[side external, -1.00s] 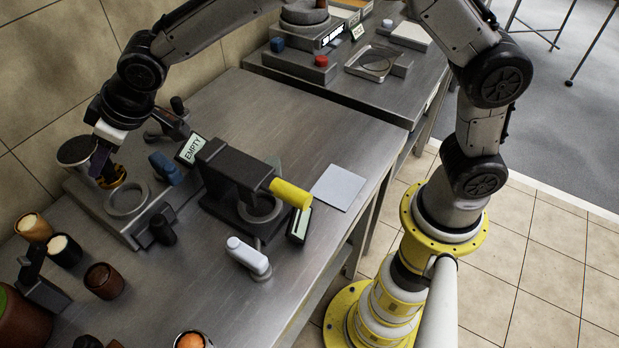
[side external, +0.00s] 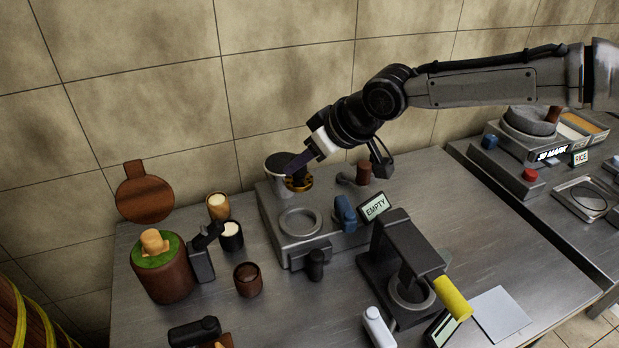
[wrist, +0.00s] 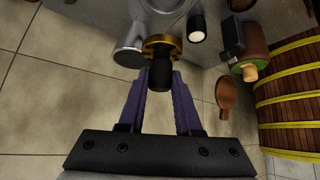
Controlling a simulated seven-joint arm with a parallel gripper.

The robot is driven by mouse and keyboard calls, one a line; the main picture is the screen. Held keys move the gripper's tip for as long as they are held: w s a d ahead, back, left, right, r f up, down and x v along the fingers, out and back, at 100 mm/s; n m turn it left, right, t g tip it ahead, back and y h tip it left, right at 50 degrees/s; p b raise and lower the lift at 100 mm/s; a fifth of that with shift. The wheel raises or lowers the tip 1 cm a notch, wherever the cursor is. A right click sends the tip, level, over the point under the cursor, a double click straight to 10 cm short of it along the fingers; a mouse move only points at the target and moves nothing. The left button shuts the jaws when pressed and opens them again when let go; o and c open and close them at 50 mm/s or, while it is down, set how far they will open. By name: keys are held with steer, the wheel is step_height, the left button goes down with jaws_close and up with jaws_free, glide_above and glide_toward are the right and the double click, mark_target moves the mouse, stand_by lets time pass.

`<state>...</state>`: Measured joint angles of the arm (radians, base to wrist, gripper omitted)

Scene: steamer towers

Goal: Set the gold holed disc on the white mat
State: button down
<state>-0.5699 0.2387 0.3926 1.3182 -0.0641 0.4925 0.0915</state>
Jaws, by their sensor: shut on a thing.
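The gold holed disc (side external: 299,184) is at the tips of my gripper (side external: 296,169), above the back of the grey station. In the wrist view the gold disc (wrist: 164,41) shows as a ring beyond the purple fingers, with a dark grip part (wrist: 161,72) between them. My gripper (wrist: 160,78) is shut on this piece. The fingers partly hide it in the side view, and I cannot tell if it touches the station. The white mat (side external: 500,315) lies flat and bare on the steel counter at the lower right.
The grey station has a round ring (side external: 300,222) and a blue handle (side external: 344,212). A dark press (side external: 398,262) with a yellow handle (side external: 453,298) stands between the station and the mat. A white-topped tool (side external: 378,327) lies near the front. Cups (side external: 248,280) stand at left.

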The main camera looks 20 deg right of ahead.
steer(key=s+d+r, duration=0.2)
steer(key=s+d, duration=0.2)
steer(key=d, duration=0.6)
steer(key=s+d+r, duration=0.2)
steer(key=s+d, duration=0.2)
steer(key=d, duration=0.6)
steer(key=s+d, duration=0.9)
steer(key=s, duration=0.4)
steer(key=s+f, duration=0.4)
steer(key=s, duration=0.5)
step_height(320, 180, down, 10)
steer(key=shift+w+a+f, duration=0.15)
steer(key=shift+w+a, duration=0.05)
steer(key=shift+f, duration=3)
steer(key=shift+f, duration=0.45)
